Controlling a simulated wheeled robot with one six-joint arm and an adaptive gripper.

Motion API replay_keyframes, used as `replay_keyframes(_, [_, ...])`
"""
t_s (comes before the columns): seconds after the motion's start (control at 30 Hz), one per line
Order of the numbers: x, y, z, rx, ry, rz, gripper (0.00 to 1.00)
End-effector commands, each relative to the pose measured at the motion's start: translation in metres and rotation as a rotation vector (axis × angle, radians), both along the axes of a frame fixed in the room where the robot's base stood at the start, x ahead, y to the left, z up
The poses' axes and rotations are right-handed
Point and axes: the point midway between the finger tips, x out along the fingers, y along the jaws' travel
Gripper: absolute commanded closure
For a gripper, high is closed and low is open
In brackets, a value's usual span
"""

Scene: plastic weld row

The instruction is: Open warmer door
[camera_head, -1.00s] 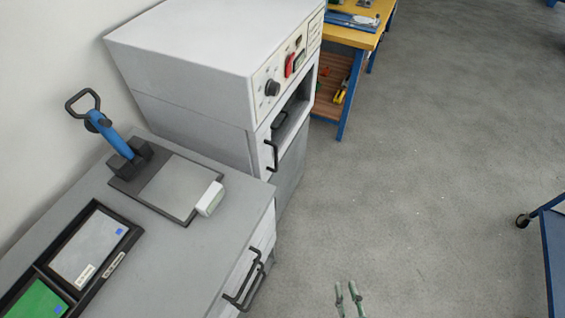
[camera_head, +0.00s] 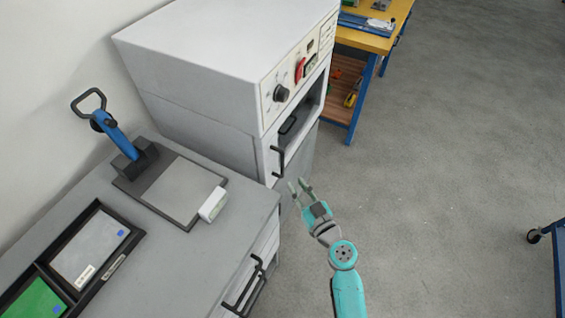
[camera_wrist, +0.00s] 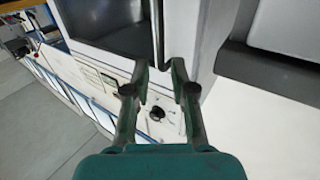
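The warmer appears to be the tall grey-white cabinet (camera_head: 200,75) in the head view. Its front has a control panel with a black knob, and a dark recess or window (camera_head: 307,110) below. A black handle (camera_head: 278,162) is on the front beside it; I cannot tell whether the door is fully shut. My gripper (camera_head: 299,185) is open and empty, just right of and below the handle, apart from it. In the wrist view, the handle bar (camera_wrist: 157,30) lines up between and beyond the open fingertips (camera_wrist: 159,64).
A grey bench (camera_head: 190,255) with black drawer handles, a blue-handled tool (camera_head: 115,135), a plate and a tray stands at front left. A yellow-topped bench (camera_head: 372,38) is behind the cabinet. A blue cart (camera_head: 559,265) is at far right. The floor between is clear.

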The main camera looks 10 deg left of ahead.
Motion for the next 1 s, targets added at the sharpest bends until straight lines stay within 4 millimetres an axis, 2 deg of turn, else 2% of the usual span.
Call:
replay_keyframes(0.53, [0.069,0.050,0.001,0.001,0.001,-0.002,0.75])
replay_keyframes(0.73, [0.080,0.059,0.000,0.000,0.001,-0.002,0.75])
replay_keyframes(1.0, [0.081,0.060,0.000,0.000,0.001,-0.003,0.75])
